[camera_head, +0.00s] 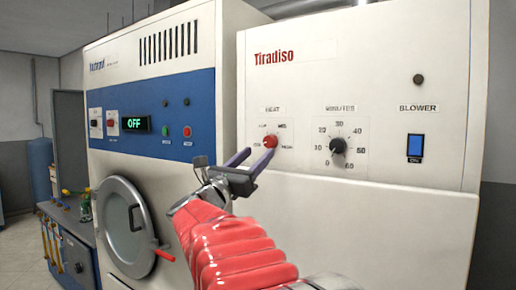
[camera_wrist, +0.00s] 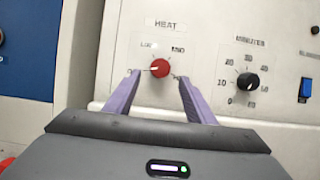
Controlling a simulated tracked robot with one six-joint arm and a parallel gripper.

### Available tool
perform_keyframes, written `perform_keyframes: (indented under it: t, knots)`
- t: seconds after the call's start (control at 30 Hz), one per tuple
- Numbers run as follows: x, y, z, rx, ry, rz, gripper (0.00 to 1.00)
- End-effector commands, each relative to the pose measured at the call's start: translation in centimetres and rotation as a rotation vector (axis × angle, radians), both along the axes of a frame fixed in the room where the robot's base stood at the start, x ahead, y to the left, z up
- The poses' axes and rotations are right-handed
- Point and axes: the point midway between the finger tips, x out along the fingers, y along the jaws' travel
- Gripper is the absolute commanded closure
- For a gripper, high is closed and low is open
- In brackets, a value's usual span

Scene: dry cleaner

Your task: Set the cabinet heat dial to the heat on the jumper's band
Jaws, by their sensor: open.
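The red heat dial (camera_head: 270,141) is on the cream Tiradiso cabinet (camera_head: 350,60), under the word HEAT, with small labels around it. In the wrist view the heat dial (camera_wrist: 160,68) has a pale mark that appears to point left, toward the label beside the left finger. My gripper (camera_head: 252,157) is open and empty in front of the dial. In the wrist view the purple fingers of my gripper (camera_wrist: 160,79) stand either side of the knob, slightly below it; I cannot tell whether they touch the panel. The jumper and its band are not in view.
Right of the dial are a black minutes dial (camera_head: 338,146) and a blue blower switch (camera_head: 415,146). Left stands a blue-and-white machine (camera_head: 150,90) with an OFF display (camera_head: 136,124) and a round door (camera_head: 126,226) with a red handle. A workbench (camera_head: 72,226) is further left.

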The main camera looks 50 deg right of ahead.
Motion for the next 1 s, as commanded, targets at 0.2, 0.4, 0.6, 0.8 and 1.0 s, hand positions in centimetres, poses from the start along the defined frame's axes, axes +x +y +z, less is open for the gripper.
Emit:
perform_keyframes:
  t: [0.2, 0.4, 0.6, 0.8, 1.0]
  knots:
    - [0.2, -3.2, 1.3, 0.000, -0.001, -0.003, 0.50]
    - [0.4, -4.9, 2.0, 0.001, 0.000, -0.001, 0.50]
    - [0.4, -5.3, 2.2, 0.000, -0.001, -0.001, 0.50]
    - [0.4, -5.2, 2.2, 0.000, 0.000, -0.001, 0.54]
    - [0.4, -5.2, 2.2, 0.000, 0.000, -0.001, 0.68]
